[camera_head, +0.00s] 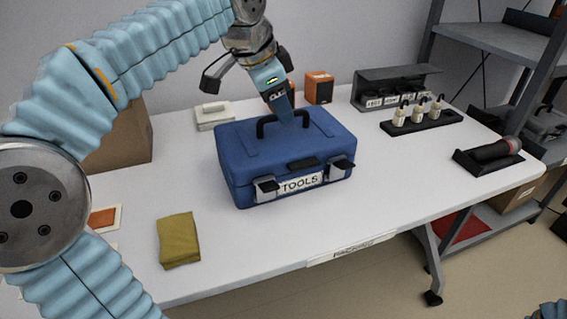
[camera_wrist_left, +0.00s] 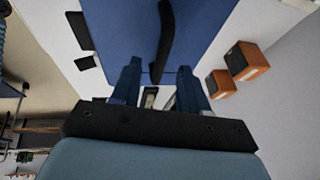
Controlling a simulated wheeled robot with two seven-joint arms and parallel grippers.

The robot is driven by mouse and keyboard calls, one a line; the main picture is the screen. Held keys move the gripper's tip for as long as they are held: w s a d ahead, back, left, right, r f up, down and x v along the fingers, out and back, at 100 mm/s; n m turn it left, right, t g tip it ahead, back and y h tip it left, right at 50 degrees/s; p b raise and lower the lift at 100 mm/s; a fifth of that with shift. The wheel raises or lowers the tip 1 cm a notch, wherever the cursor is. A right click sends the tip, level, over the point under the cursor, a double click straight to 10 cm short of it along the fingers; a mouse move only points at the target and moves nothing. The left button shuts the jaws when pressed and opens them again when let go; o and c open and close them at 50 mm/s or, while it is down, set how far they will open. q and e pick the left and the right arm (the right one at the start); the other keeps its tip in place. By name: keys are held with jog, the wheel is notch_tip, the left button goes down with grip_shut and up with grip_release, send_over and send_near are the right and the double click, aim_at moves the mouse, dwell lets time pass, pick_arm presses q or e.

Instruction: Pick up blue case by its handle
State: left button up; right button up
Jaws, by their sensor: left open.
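The blue case (camera_head: 290,155) lies flat on the white table, its two latches and "TOOLS" label facing the front edge. Its black handle (camera_head: 262,124) stands up from the lid. My left gripper (camera_head: 284,112) points down at the handle, from above and behind it, and hides part of it. In the left wrist view the gripper (camera_wrist_left: 158,72) is open, with a blue finger on either side of the handle (camera_wrist_left: 166,35) in the picture. The blue case (camera_wrist_left: 120,28) fills the top there. I cannot tell whether the fingers touch the handle. My right gripper is not seen.
A grey shelf (camera_head: 500,45) stands right. The table's front middle is clear.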

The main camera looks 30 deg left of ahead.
pick_arm(q)
jog(key=x, duration=0.2)
jog(key=shift+w+f, duration=0.15)
jog(key=shift+f, duration=0.1)
grip_shut()
jog(key=shift+r, duration=0.2)
dwell(1.0)
